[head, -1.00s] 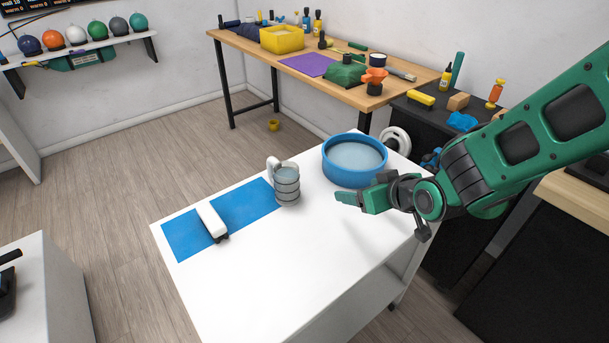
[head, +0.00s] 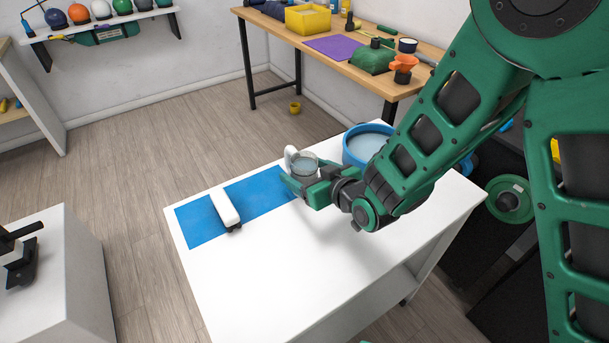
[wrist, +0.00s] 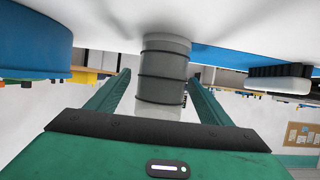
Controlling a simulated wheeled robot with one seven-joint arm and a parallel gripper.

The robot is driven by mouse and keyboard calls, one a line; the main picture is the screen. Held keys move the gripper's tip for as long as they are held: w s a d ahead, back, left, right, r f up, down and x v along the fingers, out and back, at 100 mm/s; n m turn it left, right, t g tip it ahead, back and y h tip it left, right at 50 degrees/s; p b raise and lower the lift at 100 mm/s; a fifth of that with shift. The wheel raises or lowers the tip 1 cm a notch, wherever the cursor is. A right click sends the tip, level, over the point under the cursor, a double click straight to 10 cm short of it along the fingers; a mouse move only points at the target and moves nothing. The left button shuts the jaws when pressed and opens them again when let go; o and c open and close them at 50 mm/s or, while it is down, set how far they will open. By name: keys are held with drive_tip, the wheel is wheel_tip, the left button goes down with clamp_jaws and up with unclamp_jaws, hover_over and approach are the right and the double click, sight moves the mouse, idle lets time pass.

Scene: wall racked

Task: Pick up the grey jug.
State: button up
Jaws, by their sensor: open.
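The grey jug (head: 304,167) stands upright on the white table (head: 262,262), at the right end of the blue mat (head: 262,193). Its light handle points to the back left, and its lower part is hidden behind my gripper in the head view. My gripper (head: 289,187) is open and low over the table, at the near side of the jug. In the wrist view the jug (wrist: 162,75) appears between the two fingers (wrist: 160,95), with dark bands around its body. Clear space shows on both sides, so the fingers are not closed on it.
A blue round basin (head: 359,146) stands just right of the jug, partly behind my arm. A white block-like tool with a dark end (head: 225,207) lies on the mat to the left. The table's near part is clear. A wooden workbench (head: 300,43) stands behind.

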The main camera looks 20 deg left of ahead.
drive_tip(key=x, duration=0.5)
drive_tip(key=shift+r, duration=0.1)
drive_tip(key=c, duration=1.3)
